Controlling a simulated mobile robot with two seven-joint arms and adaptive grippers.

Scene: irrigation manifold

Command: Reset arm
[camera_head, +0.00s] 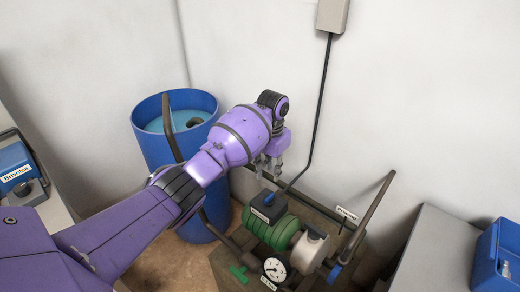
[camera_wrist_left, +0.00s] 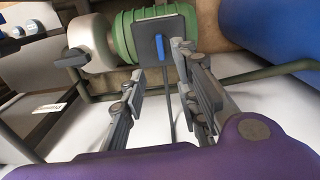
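My left arm, purple, reaches in from the left in the head view. Its grey gripper (camera_head: 268,172) points down just behind and above the green ribbed pump motor (camera_head: 270,230). In the left wrist view the gripper fingers (camera_wrist_left: 170,75) are apart with nothing between them. The motor (camera_wrist_left: 130,35) shows beyond them with its dark switch box (camera_wrist_left: 175,28) and blue lever (camera_wrist_left: 161,48). The same box (camera_head: 268,208) and lever (camera_head: 269,198) show in the head view. Whether a fingertip touches the box is unclear. My right gripper is not in view.
A blue barrel (camera_head: 150,137) of water stands behind my left arm. A pressure gauge (camera_head: 275,269), green valve handle (camera_head: 239,273) and upright pipe lever (camera_head: 372,212) surround the pump. A blue bin (camera_head: 497,262) sits at right. A cable runs down the wall from a box (camera_head: 332,15).

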